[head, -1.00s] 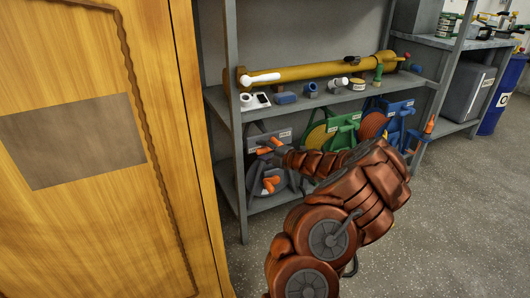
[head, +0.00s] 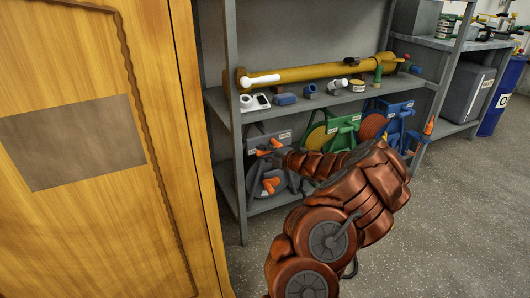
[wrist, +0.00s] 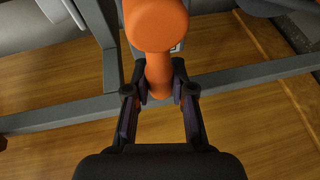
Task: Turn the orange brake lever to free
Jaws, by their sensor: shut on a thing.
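The orange brake lever (wrist: 158,78) fills the top middle of the wrist view, with a thick rounded end and a narrower stem. My gripper (wrist: 159,92) has a dark finger on each side of the stem and is shut on it. In the head view, the grey reel (head: 286,181) sits on the lower shelf at the left, and orange parts (head: 262,153) show at my gripper (head: 277,155). The fingertips are too small to make out there. Another orange part (head: 270,185) shows lower on the reel.
A green reel (head: 342,131) and a blue reel (head: 397,122) stand to the right on the same shelf. The upper shelf (head: 330,101) holds a yellow tube (head: 310,72) and small fittings. A wooden cabinet (head: 95,220) is close at the left. Floor is clear at the right.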

